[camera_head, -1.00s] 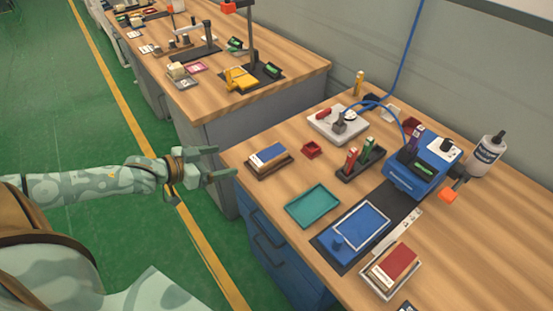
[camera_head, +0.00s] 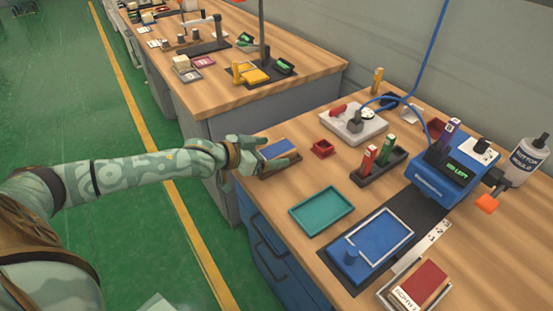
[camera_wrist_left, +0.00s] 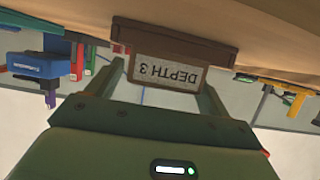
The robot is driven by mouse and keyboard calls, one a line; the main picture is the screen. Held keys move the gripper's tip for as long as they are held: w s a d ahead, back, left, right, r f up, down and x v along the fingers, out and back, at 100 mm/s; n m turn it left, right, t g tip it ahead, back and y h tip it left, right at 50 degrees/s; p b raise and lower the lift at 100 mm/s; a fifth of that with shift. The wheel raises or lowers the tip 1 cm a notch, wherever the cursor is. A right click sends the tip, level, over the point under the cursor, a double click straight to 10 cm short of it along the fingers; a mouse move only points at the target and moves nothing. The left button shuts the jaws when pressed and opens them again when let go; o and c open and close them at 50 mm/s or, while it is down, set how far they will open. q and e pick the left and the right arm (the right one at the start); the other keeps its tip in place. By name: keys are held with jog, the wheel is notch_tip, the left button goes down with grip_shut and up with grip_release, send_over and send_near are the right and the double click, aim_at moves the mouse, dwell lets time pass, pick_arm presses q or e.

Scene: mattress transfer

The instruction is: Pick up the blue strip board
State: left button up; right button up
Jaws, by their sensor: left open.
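The blue strip board (camera_head: 280,148) lies in a brown holder at the near left edge of the right workbench. In the left wrist view, a pale face lettered "DEPTH 3" (camera_wrist_left: 167,73) shows upside down against the brown holder (camera_wrist_left: 180,42); the blue top is hidden there. My left gripper (camera_head: 270,154) is open at the board's near end. In the wrist view its fingers (camera_wrist_left: 165,85) stand on either side of the lettered face, with a gap visible on each side. My right gripper is not in view.
A small red tray (camera_head: 322,149) and a teal tray (camera_head: 321,211) are near the holder. A blue fixture (camera_head: 370,247), a red-topped block (camera_head: 417,285) and a blue machine (camera_head: 447,178) stand farther right.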

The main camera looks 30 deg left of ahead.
pick_arm(q)
jog(key=shift+w+d+f, duration=0.1)
jog(key=shift+w, duration=0.1)
jog(key=shift+s, duration=0.1)
jog(key=c, duration=1.1)
jog(key=shift+r, duration=0.2)
